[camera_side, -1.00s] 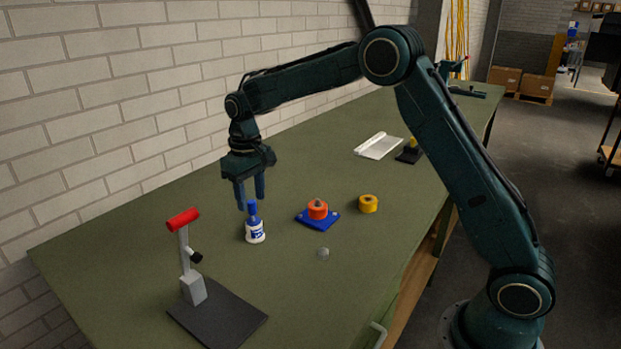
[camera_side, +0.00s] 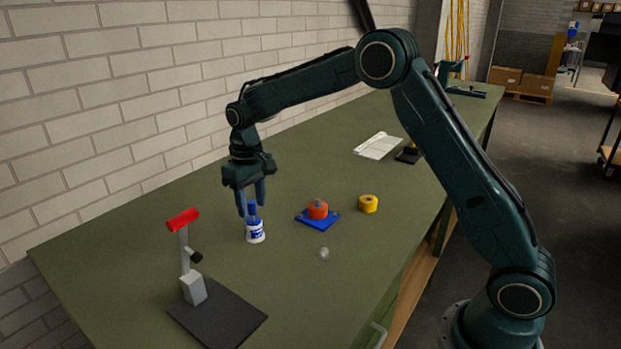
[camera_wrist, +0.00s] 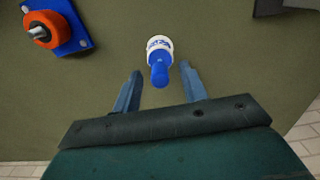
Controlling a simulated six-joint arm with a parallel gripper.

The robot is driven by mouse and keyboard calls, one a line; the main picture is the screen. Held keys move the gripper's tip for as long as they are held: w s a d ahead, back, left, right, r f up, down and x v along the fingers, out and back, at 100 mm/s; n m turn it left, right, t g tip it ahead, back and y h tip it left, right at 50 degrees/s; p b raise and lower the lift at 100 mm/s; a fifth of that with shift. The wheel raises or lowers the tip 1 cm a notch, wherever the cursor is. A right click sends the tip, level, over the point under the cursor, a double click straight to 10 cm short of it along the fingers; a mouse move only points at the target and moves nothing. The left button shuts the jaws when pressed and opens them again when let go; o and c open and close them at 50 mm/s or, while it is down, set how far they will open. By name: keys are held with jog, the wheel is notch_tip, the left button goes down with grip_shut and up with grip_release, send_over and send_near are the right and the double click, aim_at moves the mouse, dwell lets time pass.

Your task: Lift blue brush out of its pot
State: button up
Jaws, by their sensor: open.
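The blue brush (camera_side: 252,211) stands upright in its white pot (camera_side: 255,232) with a blue label, on the green bench. In the wrist view the blue handle (camera_wrist: 159,72) points toward my gripper, with the white pot (camera_wrist: 159,44) behind it. My gripper (camera_side: 251,210) is open and points down, its fingertips at about the height of the blue handle in the side view. In the wrist view the two blue fingers (camera_wrist: 158,82) stand apart on either side of the handle's end, with a gap on each side. The bristles are hidden in the pot.
An orange wheel (camera_side: 317,209) on a blue plate (camera_side: 304,220) and a yellow roll (camera_side: 368,204) lie to the right. A small clear piece (camera_side: 324,254) lies nearer. A red-topped stand (camera_side: 183,220) on a dark base is at left. A brick wall (camera_side: 120,110) runs behind.

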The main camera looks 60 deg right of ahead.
jog(key=shift+f, duration=0.9)
jog(key=shift+r, duration=0.1)
dwell(1.0)
grip_shut()
jog(key=shift+r, duration=0.15)
jog(key=shift+r, duration=3.35)
